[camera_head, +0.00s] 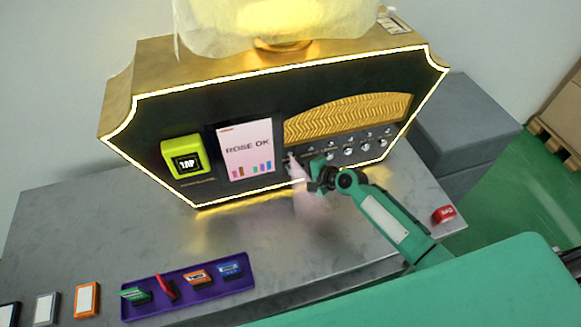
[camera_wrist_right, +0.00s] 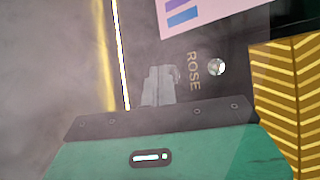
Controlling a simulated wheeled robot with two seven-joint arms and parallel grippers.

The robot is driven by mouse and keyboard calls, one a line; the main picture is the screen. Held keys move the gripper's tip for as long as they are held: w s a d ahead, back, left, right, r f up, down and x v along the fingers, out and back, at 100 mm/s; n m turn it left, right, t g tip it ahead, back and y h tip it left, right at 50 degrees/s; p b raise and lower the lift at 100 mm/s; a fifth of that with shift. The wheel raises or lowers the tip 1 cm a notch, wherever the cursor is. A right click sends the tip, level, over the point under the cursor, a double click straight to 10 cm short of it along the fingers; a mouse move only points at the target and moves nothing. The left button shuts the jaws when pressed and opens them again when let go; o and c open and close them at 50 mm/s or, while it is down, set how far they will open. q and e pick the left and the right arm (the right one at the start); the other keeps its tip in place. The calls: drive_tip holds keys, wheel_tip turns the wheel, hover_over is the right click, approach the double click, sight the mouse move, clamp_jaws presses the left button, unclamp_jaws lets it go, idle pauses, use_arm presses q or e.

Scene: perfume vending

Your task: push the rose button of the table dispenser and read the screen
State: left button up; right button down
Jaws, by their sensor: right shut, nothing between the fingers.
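The table dispenser (camera_head: 330,85) is a dark, gold-edged box with a lit white outline, standing on a grey table (camera_head: 330,235). Its screen (camera_head: 246,150) reads "ROSE OK" above small coloured bars; the screen's edge also shows in the right wrist view (camera_wrist_right: 200,12). The rose button (camera_wrist_right: 216,67) is a round silver knob beside the label "ROSE" (camera_wrist_right: 193,71). My right gripper (camera_head: 292,162) is shut and empty, close to the panel at the left end of the button row. In the wrist view its fingertips (camera_wrist_right: 160,75) are beside the label, off the button; contact with the panel cannot be told.
A yellow-green TAP reader (camera_head: 183,158) is left of the screen. A purple tray (camera_head: 205,306) with several small items lies at the table's front, with more cards at its left. A red piece (camera_head: 443,214) lies at the right. A glowing shade (camera_head: 275,20) tops the dispenser.

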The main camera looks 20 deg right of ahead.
use_arm(q)
drive_tip(key=shift+a+r, duration=0.15)
drive_tip(key=shift+a, duration=0.15)
use_arm(e)
drive_tip(key=shift+s, duration=0.15)
use_arm(q)
drive_tip(key=shift+a+r+p, duration=0.15)
drive_tip(key=shift+r+p, duration=0.15)
drive_tip(key=shift+p, duration=0.1)
use_arm(e)
drive_tip(key=shift+s, duration=0.7)
